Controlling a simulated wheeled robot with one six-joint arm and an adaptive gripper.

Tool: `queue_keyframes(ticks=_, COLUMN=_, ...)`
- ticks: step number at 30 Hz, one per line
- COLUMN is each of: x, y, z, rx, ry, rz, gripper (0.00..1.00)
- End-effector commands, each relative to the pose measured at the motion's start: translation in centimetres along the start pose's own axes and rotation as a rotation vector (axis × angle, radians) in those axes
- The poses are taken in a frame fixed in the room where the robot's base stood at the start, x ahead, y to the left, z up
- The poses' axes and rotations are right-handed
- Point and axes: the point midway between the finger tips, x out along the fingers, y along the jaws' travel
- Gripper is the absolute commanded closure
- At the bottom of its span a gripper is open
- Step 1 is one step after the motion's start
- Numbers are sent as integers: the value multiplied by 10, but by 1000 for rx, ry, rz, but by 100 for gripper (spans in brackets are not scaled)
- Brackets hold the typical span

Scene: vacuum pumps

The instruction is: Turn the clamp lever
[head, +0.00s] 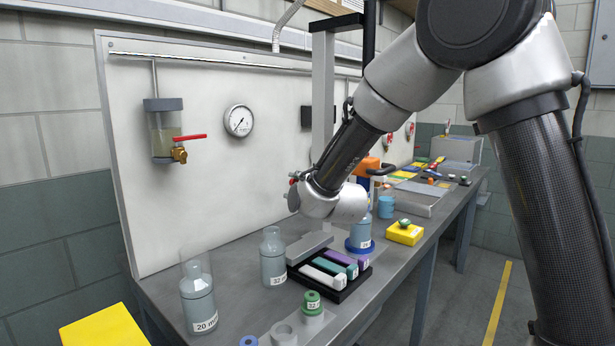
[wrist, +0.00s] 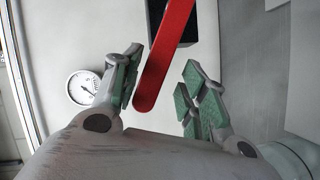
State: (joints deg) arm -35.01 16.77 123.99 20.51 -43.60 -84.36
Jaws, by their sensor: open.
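In the wrist view a red lever (wrist: 165,60) comes down from the top edge, its rounded end between the two fingers of my gripper (wrist: 162,88). The fingers have green pads and stand apart. The lever lies closer to the left finger, with a clear gap to the right finger; I cannot tell whether it touches the left one. A black block (wrist: 186,22) shows behind the lever. In the head view my arm reaches toward the white panel, and the wrist largely hides my gripper and the lever.
A dial gauge (head: 239,120) and a brass valve with a red handle (head: 180,148) are on the white panel (head: 215,200). Below, glass bottles (head: 272,258) and a black tray (head: 345,291) with coloured blocks stand on the grey bench (head: 235,320). A yellow block (head: 405,233) lies farther right.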

Motion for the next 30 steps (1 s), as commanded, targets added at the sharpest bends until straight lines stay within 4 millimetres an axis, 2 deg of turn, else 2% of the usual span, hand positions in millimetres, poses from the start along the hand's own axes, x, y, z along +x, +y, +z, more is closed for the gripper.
queue_keyframes(ticks=13, x=-17, y=0, z=0, rx=-1, ry=0, rz=0, gripper=57)
queue_keyframes(ticks=24, x=-19, y=0, z=0, rx=-1, ry=0, rz=0, gripper=57)
queue_keyframes(ticks=30, x=-36, y=0, z=-1, rx=-2, ry=1, rz=1, gripper=57)
